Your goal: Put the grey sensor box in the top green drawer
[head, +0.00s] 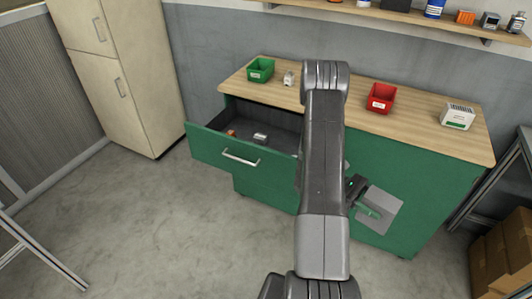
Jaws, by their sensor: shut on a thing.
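The green cabinet's top drawer (211,145) is pulled open at the left, with its silver handle (240,157) facing me. A small orange thing and a small pale grey thing (260,136) lie inside it. My gripper (362,196) is low in front of the cabinet's right part, partly hidden behind my arm. The exact contact of the fingers is hard to see.
On the wooden worktop (425,118) stand a green bin (260,70), a small pale thing (289,78), a red bin (381,97) and a white box (457,117). A shelf hangs above. Cardboard boxes (505,255) stand at the right.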

